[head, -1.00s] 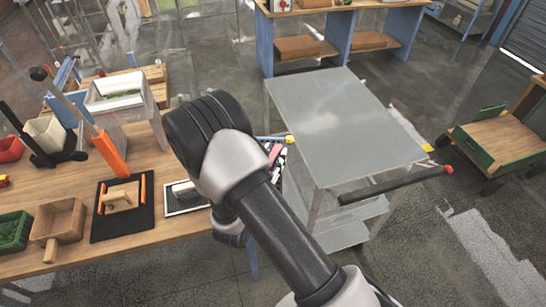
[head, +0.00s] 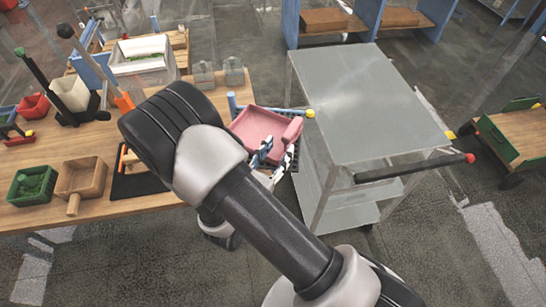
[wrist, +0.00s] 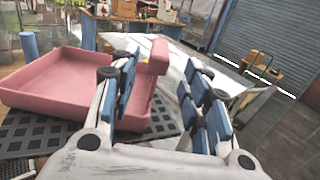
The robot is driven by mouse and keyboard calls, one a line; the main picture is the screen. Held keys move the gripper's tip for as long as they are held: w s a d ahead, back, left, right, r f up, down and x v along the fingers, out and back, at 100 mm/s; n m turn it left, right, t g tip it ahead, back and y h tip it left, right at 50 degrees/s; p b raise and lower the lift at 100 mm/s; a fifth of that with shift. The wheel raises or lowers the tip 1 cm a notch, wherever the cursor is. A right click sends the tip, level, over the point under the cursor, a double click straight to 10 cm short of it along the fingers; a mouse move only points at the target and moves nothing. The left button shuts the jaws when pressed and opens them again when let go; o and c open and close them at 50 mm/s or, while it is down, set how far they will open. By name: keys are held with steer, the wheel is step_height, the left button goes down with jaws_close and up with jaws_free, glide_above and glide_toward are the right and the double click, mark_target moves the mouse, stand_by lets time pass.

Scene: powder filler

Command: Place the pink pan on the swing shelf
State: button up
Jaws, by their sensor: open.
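The pink pan (head: 263,128) sits at the right end of the wooden bench, beyond my arm; it also shows in the wrist view (wrist: 55,85). It appears to lie level on the swing shelf, a black perforated plate (wrist: 45,132), partly hidden beneath it. The pan's block-like handle (wrist: 158,56) points toward the right. My gripper (wrist: 158,78) is open and empty. In the wrist view the handle shows between the spread fingers, toward their tips; the left finger overlaps the pan's edge. In the head view my gripper (head: 274,156) is low beside the pan, partly hidden by my arm.
A blue post and bar with a yellow knob (head: 309,113) stand by the pan. A grey metal cart (head: 375,95) with a black handle is close on the right. A green bin (head: 32,186), a wooden scoop box (head: 82,178) and a white container (head: 140,60) stand on the bench.

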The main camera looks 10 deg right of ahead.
steer(key=s+d+r+m+g, duration=0.6)
steer(key=s+m+g, duration=0.1)
steer(key=s+m, duration=0.15)
steer(key=s+d+r+m+g, duration=0.6)
steer(key=s+m+g, duration=0.2)
steer(key=m, duration=0.2)
steer(key=s+a+r+m+t+y, duration=0.4)
steer(key=a+r+m+t+y, duration=0.2)
steer(key=y, duration=0.5)
steer(key=a+r+m, duration=0.1)
steer(key=a+m, duration=0.1)
steer(key=m, duration=0.1)
steer(key=shift+s+a+r+y, duration=0.3)
steer(key=shift+s+r, duration=0.1)
steer(key=shift+m, duration=0.25)
